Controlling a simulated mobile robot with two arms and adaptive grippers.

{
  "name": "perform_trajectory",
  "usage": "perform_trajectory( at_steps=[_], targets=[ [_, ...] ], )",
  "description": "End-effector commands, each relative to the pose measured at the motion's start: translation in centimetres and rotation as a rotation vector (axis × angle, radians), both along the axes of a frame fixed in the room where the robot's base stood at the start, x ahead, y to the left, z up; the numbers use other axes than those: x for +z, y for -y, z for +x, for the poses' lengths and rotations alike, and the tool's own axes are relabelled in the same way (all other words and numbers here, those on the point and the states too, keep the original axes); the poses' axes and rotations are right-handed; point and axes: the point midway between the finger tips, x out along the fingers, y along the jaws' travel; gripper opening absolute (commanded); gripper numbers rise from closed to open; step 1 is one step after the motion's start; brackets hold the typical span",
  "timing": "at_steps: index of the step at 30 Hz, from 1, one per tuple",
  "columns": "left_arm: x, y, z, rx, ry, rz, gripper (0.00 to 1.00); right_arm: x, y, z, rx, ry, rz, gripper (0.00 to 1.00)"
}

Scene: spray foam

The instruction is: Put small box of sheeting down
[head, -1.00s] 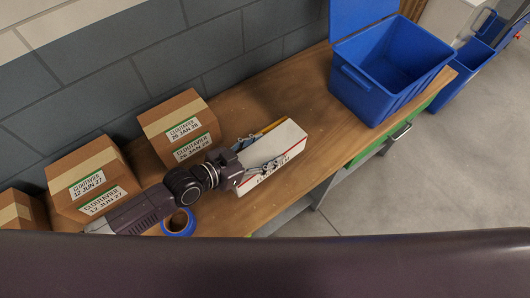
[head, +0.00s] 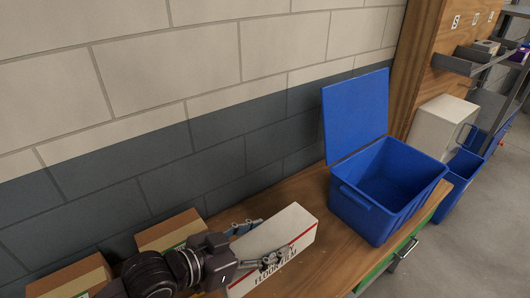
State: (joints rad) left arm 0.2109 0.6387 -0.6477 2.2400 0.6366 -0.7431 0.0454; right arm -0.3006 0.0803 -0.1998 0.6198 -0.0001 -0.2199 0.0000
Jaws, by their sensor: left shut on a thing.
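The small box of sheeting (head: 291,229) is a white carton with a red line and dark lettering on its side. It shows low in the middle of the head view, over the wooden bench. My left gripper (head: 262,248) is shut on it, with fingers along its near and far sides. I cannot tell whether the box's underside touches the bench, as its lower part is hidden or cut off by the frame. My right gripper is not in view.
An open blue bin (head: 385,190) with a raised lid stands on the wooden bench (head: 312,188) to the right. Cardboard boxes (head: 170,230) stand at the left against the block wall. Some bench surface is bare between the white box and the bin.

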Motion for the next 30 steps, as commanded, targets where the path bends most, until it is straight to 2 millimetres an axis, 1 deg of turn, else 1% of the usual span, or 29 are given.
perform_trajectory(
  at_steps=[1,5,8,13,18,25,30],
  targets=[
    [0.3,0.0,0.0,0.0,0.004,-0.004,0.14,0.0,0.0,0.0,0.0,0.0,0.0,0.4],
    [0.0,-0.6,0.0,0.004,0.004,-0.003,0.14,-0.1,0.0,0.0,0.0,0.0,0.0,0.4],
    [-0.7,-2.0,-0.2,0.009,0.001,0.0,0.14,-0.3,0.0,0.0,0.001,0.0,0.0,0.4],
    [-1.9,-5.7,-0.9,0.02,-0.001,0.0,0.14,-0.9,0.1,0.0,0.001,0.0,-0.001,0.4],
    [-2.5,-9.6,-1.8,0.024,-0.001,0.001,0.14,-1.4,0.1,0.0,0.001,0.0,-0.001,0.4],
    [-2.0,-14.0,-3.3,0.013,0.002,0.003,0.14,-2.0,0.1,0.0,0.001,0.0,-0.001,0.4],
    [-1.0,-16.6,-4.4,-0.005,0.003,0.003,0.14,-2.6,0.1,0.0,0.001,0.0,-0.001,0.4]
  ],
)
